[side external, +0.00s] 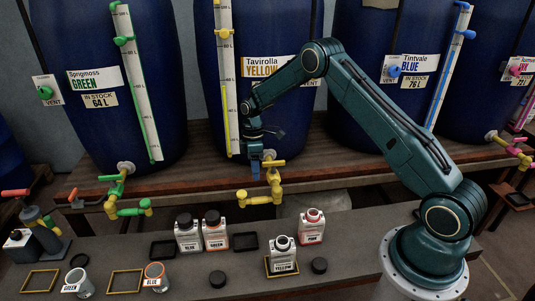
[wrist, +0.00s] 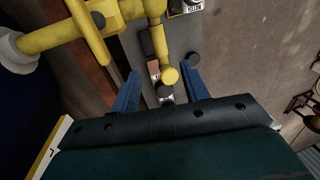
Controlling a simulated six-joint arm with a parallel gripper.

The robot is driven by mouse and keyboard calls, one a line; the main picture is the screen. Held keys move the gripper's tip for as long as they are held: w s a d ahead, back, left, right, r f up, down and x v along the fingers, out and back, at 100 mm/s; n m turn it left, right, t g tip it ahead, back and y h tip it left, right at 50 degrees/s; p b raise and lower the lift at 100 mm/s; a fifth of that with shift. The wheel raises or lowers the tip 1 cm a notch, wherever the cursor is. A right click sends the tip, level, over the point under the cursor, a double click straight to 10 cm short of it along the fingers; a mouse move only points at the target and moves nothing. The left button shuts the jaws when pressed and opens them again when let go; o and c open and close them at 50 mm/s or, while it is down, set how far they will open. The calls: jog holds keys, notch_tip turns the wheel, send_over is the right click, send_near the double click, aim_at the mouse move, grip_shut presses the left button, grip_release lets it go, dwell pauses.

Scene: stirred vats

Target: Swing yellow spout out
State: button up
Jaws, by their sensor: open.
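The yellow tap (side external: 275,180) comes out of the front of the Tavirolla YELLOW vat (side external: 208,75). Its yellow spout (side external: 258,199) points left along the bench edge in the side view and ends in a downturned tip. In the wrist view the spout (wrist: 157,42) runs down the picture, its round end between my two blue fingers. My gripper (side external: 256,174) is open and hangs pointing down, just above the spout in the side view. The gripper (wrist: 163,90) shows no visible contact with the spout. The yellow tap handle (side external: 272,162) is beside the fingers.
A pink bottle (side external: 312,226) is to the right. The green tap (side external: 122,198) is far left. Jars and empty trays lie at front left.

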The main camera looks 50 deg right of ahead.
aim_at(258, 201)
jog(key=f, duration=0.3)
jog(key=s+a+f, duration=0.1)
jog(key=f, duration=0.6)
jog(key=shift+s+a+f, duration=0.2)
jog(key=shift+a+f, duration=0.05)
